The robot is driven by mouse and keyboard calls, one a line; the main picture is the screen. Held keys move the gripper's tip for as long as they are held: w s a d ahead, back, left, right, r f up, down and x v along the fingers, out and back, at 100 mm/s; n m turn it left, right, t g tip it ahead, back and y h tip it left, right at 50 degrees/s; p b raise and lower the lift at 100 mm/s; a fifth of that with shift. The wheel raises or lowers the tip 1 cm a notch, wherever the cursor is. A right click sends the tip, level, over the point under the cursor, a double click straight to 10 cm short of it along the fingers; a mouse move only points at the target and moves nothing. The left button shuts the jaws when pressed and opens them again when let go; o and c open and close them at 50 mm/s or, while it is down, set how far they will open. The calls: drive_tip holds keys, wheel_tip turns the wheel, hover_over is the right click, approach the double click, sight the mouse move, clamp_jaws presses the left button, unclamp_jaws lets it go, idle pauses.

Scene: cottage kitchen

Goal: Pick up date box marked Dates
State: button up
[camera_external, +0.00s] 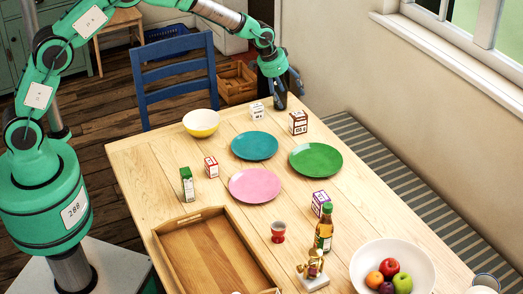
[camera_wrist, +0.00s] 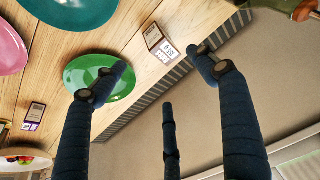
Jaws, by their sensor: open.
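A brown-and-white box (camera_external: 298,122) stands near the table's far right edge, behind the green plate; it could be the date box, but I cannot read its lettering for certain. In the wrist view a brown-and-white box (camera_wrist: 153,37) stands beyond the green plate, between the spread fingers in the picture and apart from them. My gripper (camera_external: 281,92) is open and empty at the table's far end, to the upper left of that box in the external view. Its dark fingers also show in the wrist view (camera_wrist: 157,60).
A small white box (camera_external: 257,111) stands close to my gripper. A green plate (camera_external: 316,160), teal plate (camera_external: 254,146) and pink plate (camera_external: 254,186) lie nearby. A purple-and-white box (camera_external: 321,202) stands beside a bottle (camera_external: 324,232). A blue chair (camera_external: 176,80) is behind the table.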

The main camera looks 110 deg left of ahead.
sight(298, 116)
drive_tip(key=b+x, duration=0.1)
drive_tip(key=x, duration=0.7)
drive_tip(key=shift+f, duration=0.15)
drive_tip(key=shift+b, duration=0.3)
drive_tip(key=shift+b+x, duration=0.8)
drive_tip(key=shift+x, duration=1.8)
drive_tip(key=shift+w, duration=0.1)
drive_tip(key=c, duration=1.4)
